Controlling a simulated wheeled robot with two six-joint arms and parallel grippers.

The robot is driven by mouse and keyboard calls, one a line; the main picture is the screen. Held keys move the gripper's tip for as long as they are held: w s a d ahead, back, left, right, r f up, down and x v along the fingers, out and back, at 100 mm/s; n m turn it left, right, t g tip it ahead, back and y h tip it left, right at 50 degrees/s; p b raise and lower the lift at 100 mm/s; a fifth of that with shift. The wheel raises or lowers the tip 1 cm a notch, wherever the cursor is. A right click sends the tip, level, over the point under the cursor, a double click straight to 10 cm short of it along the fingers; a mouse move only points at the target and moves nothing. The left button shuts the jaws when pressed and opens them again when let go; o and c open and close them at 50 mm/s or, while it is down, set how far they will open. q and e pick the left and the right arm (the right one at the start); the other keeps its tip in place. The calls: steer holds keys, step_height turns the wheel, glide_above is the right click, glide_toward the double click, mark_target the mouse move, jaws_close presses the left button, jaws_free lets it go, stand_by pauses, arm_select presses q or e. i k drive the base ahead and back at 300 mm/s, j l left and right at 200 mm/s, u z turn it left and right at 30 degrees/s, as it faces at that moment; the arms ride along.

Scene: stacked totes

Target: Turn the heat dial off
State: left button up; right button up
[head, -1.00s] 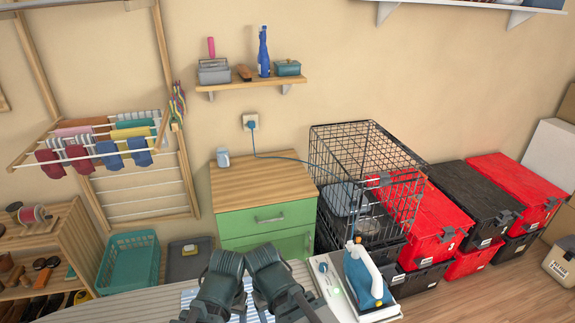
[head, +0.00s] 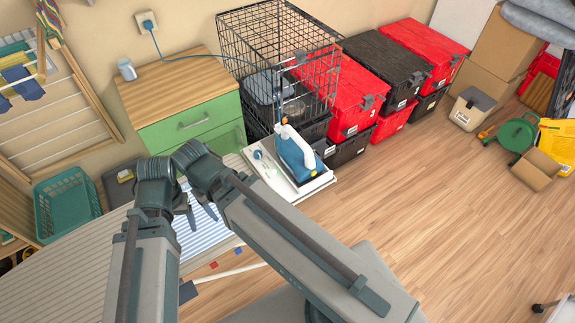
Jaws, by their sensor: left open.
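A blue and white iron (head: 296,150) sits on a white base plate (head: 310,186) at the far right end of the ironing board. A small bluish knob-like part (head: 257,155) shows on the left of this plate, with a green mark (head: 266,171) nearby. I cannot tell whether either is the heat dial, or how it is set. My left gripper (head: 194,212) is open and empty over the striped board, left of the iron and apart from it. My right arm crosses the front of the view; its gripper does not show clearly.
The ironing board (head: 60,275) spans the lower left. A green cabinet (head: 195,125) with a wooden top stands behind it. A wire crate (head: 285,60) and stacked red and black totes (head: 350,95) stand behind the iron.

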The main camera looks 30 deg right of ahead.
mark_target(258, 153)
steer(key=l+z, duration=0.15)
steer(key=z, duration=0.25)
steer(key=l+z, duration=0.1)
steer(key=z, duration=0.25)
steer(key=l+z, duration=0.1)
steer(key=z, duration=0.3)
steer(key=i+l+z, duration=0.1)
steer(key=z, duration=0.25)
